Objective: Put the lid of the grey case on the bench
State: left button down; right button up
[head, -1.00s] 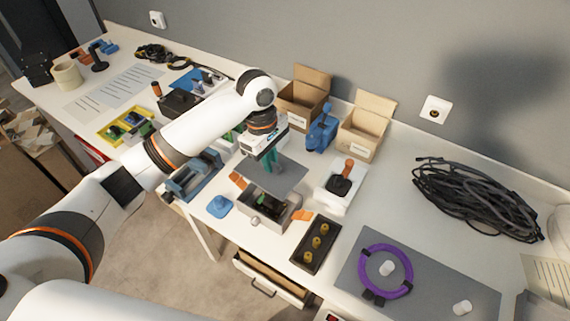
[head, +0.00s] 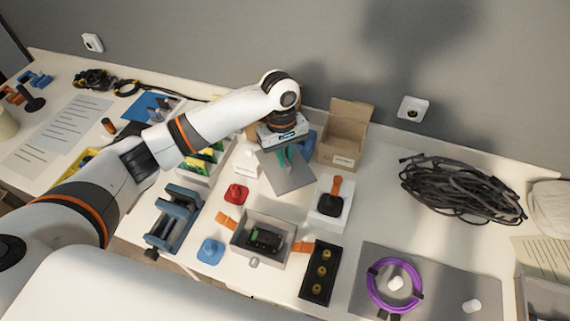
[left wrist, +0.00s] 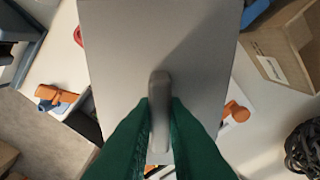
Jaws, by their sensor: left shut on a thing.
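The lid (head: 290,177) is a flat grey plate with a raised grip bar. My left gripper (head: 284,155) has green fingers and is shut on that bar. In the left wrist view the lid (left wrist: 125,45) fills the middle, with its bar between the fingertips (left wrist: 158,105). The grey case (head: 239,236) stands open on the bench (head: 385,206), with a dark green-and-black part inside and orange latches at two sides. The lid is behind the case, clear of it. I cannot tell whether it touches the bench. My right gripper is out of view.
A white block with a black-and-orange item (head: 331,203) stands right of the lid. An open carton (head: 342,150) and a blue thing are behind it. A red piece (head: 236,193) is left. A black tray (head: 322,270) is beside the case. Bare bench lies right of the white block.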

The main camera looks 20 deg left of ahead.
pick_arm(q)
notch_tip(320, 180, down, 3)
jog(key=shift+a+r, duration=0.1)
jog(key=shift+a, duration=0.05)
jog(key=shift+f, duration=0.45)
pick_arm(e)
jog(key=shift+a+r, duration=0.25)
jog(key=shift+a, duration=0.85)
pick_arm(q)
jog(key=shift+f, duration=0.15)
jog(key=shift+f+p, duration=0.35)
jog(key=shift+p, duration=0.1)
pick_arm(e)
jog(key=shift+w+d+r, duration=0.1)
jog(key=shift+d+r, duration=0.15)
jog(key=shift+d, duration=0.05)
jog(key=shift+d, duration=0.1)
pick_arm(q)
jog(key=c, duration=1.5)
grip_release()
jog(key=shift+o, duration=0.2)
